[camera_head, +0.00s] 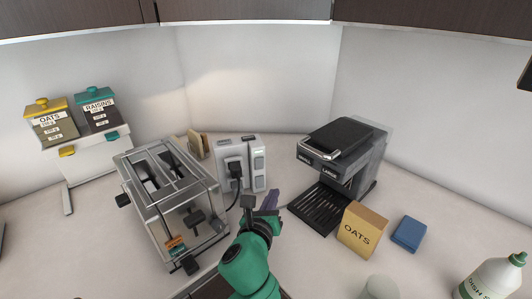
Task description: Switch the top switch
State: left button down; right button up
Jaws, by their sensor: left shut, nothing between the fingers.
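A white socket block (239,163) stands upright on the counter near the back corner. Its right side carries a column of light rocker switches, with the top switch (259,153) at the upper end. Whether that switch is on or off is too small to tell. A black plug (234,170) sits in the block's front, left of the switches. My left gripper (262,206), on a green arm from the bottom, is shut and empty. In the picture it lies below the switches, and I see no contact with the block. My right gripper is not in view.
A metal toaster (172,195) stands close left of my arm. A coffee machine (345,157), an oats box (361,230) and a blue sponge-like block (409,234) are on the right. Bread slices (197,144) stand behind the toaster. Cabinets (245,9) hang above.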

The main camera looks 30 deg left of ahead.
aim_at(259, 164)
pick_arm(q)
jog(key=w+a, duration=0.1)
jog(key=a, duration=0.1)
jog(key=w+a+r+p, duration=0.1)
jog(key=w+a, duration=0.1)
jog(key=w+a+r+p, duration=0.1)
jog(key=w+a, duration=0.1)
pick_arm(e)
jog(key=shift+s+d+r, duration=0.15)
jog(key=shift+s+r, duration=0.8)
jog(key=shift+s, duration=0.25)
pick_arm(q)
jog(key=shift+f, duration=0.1)
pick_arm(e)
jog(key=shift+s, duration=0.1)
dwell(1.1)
pick_arm(q)
jog(key=shift+w+a+p, duration=0.25)
jog(key=shift+w+p, duration=0.05)
jog(key=shift+p, duration=0.05)
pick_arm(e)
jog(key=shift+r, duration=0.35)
pick_arm(q)
jog(key=shift+a, duration=0.1)
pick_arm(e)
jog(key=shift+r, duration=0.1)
